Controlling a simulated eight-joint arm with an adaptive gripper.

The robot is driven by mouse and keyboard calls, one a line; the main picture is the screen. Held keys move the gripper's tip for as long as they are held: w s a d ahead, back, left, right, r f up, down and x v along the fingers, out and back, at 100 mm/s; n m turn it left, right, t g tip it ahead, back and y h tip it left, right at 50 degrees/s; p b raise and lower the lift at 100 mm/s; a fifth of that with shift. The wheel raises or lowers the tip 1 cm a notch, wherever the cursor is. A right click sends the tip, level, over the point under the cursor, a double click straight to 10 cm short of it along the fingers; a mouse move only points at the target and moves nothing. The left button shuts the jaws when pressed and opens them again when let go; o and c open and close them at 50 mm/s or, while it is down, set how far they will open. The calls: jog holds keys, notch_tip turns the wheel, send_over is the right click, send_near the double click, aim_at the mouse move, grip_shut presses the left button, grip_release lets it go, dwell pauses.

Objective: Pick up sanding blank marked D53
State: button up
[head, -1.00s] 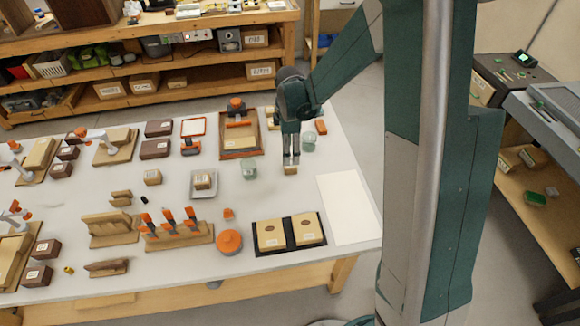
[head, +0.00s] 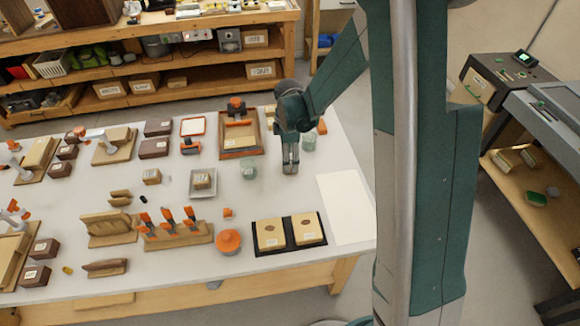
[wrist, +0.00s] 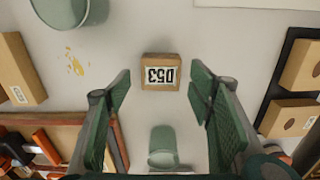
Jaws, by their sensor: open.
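The sanding blank marked D53 (wrist: 160,72) is a small tan wooden block with a white label, lying on the light bench top in the wrist view. My gripper (wrist: 160,88) is open, with one green finger on each side of the blank and clear gaps between. In the head view my gripper (head: 290,168) is low over the bench, right of a greenish glass jar (head: 249,168). The blank is hidden behind the fingers there.
A black tray (head: 262,249) with two tan blocks stands in front, beside a white sheet (head: 345,205). A wooden tray (head: 224,146) lies behind left. Another glass jar (head: 309,141) is close behind. An orange round tub (head: 229,240) stands front left.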

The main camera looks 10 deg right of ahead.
jog(key=shift+f, duration=1.55)
jog(key=c, duration=1)
